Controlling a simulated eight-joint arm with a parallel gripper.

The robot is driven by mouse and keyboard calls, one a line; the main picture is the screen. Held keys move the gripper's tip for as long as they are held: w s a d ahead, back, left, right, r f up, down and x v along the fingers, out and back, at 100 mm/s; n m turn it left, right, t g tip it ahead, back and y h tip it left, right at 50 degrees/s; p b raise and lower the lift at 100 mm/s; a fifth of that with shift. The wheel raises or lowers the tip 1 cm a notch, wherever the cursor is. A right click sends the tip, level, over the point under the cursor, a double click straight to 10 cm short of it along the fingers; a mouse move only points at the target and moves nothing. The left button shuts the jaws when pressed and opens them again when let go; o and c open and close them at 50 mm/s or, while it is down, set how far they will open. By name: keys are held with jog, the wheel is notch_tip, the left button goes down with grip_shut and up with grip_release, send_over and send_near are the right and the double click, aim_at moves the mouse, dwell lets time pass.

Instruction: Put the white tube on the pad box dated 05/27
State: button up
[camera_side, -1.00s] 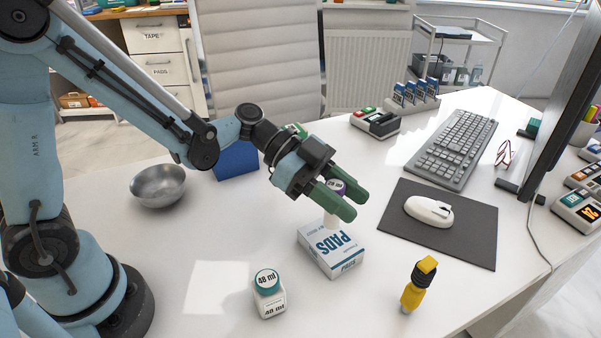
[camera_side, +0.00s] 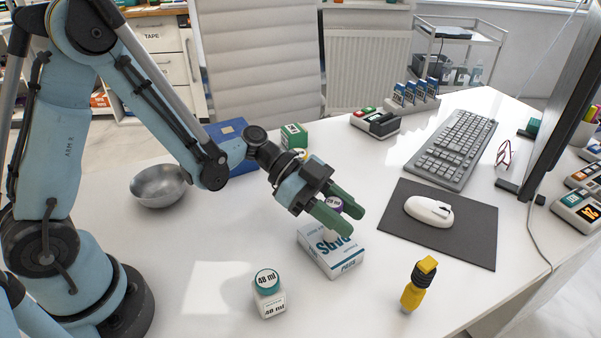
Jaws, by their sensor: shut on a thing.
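The white tube with a purple cap (camera_side: 334,203) is between the green fingers of my gripper (camera_side: 353,221). The near finger hides most of its white body. The gripper is shut on it, right over the white and blue pad box (camera_side: 346,262), which lies flat on the desk. The tube looks upright, and its lower end is at or just above the box top; I cannot tell if they touch. The box reads "PADS", but no date on it is legible.
A white bottle with a teal cap (camera_side: 269,294) stands front left of the box, and a yellow and black object (camera_side: 418,284) front right. A metal bowl (camera_side: 159,186), blue box (camera_side: 229,140) and green box (camera_side: 294,136) are behind. A mouse mat (camera_side: 470,235) lies right.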

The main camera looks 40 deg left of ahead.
jog(key=o, duration=1)
jog(key=shift+f, duration=0.1)
jog(key=shift+a+r, duration=0.25)
jog(key=shift+a, duration=0.05)
jog(key=shift+s+a+r+n+t+y, duration=0.85)
jog(key=shift+s+a+n+y, duration=0.4)
jog(key=shift+a+n+y, duration=1.3)
jog(key=shift+s+a+r+n+t+y, duration=0.7)
jog(key=shift+s+a+r+n+y, duration=0.8)
jog(key=shift+a+n, duration=1.6)
jog(key=shift+s+a+r+n+t+y, duration=0.45)
jog(key=shift+s+a+n+t+y, duration=0.45)
jog(key=shift+a+n+y, duration=2)
jog(key=shift+s+a+m+h, duration=0.15)
jog(key=shift+a+m+h, duration=0.25)
jog(key=shift+m, duration=0.25)
